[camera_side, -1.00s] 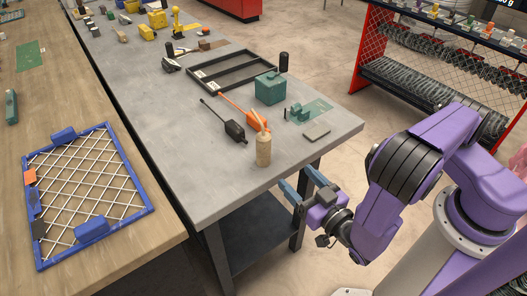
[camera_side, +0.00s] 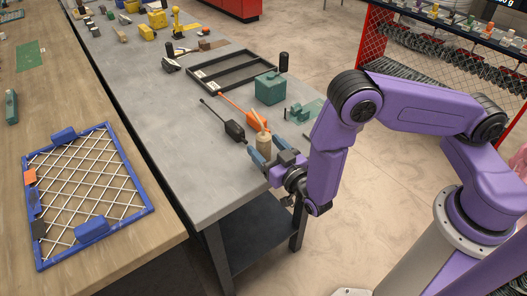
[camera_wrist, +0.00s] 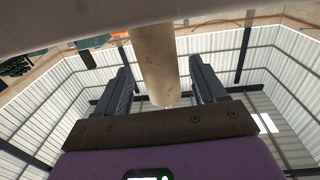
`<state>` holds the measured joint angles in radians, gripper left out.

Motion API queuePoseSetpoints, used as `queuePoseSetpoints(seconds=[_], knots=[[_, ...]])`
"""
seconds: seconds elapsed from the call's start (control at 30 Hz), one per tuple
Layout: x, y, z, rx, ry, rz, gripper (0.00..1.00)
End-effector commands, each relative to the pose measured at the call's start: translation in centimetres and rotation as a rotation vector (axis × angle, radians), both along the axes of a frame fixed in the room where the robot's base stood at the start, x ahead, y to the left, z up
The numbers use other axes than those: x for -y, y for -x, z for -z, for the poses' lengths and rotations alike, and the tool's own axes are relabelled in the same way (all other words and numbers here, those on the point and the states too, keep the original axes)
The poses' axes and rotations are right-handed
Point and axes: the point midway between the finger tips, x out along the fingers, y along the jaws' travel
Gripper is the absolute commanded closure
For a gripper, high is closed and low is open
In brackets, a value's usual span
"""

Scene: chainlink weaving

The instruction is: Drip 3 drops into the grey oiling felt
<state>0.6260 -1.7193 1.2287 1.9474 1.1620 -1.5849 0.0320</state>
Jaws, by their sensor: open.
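A beige dropper bottle (camera_side: 264,143) stands upright near the front edge of the grey bench. My gripper (camera_side: 266,153) is open at the bottle, with its blue fingers on either side of it. In the wrist view the bottle (camera_wrist: 154,65) is between the two fingers (camera_wrist: 162,85), with visible gaps beside it, so it is not clamped. The flat grey pad that looks like the oiling felt is hidden behind my arm in the side view and does not show in the wrist view.
Orange-handled and black tools (camera_side: 234,130) lie close behind the bottle. A green block (camera_side: 270,88) and a small green fixture (camera_side: 298,113) stand to the right. A black frame (camera_side: 232,70) lies farther back. The grey bench (camera_side: 185,150) is clear to the left.

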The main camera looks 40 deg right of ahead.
Motion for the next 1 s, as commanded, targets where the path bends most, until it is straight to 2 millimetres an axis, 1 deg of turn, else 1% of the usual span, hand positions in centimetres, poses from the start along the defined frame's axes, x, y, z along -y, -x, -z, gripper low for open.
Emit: queuePoseSetpoints(seconds=[0.03, 0.1, 0.2, 0.33, 0.53, 0.57, 0.6, 0.67, 0.7, 0.73, 1.0], knots=[[0.2, -0.9, 0.2, 0.001, -0.002, 0.006, 0.30], [0.2, -1.8, 0.3, 0.001, -0.002, 0.005, 0.30], [0.2, -2.9, 0.3, 0.000, -0.002, 0.003, 0.30], [0.2, -3.5, 0.3, 0.000, 0.001, 0.001, 0.30], [0.2, -3.5, 0.3, 0.000, 0.001, 0.000, 0.30], [0.2, -3.5, 0.3, 0.000, 0.001, 0.000, 0.40], [0.2, -3.5, 0.3, 0.000, 0.001, 0.000, 0.53], [0.2, -3.5, 0.3, 0.000, 0.001, 0.000, 0.72], [0.2, -3.5, 0.3, 0.000, 0.001, 0.000, 0.85], [0.2, -3.5, 0.3, 0.000, 0.001, 0.000, 0.91], [0.1, -3.5, 0.2, 0.001, 0.000, 0.000, 0.91]])
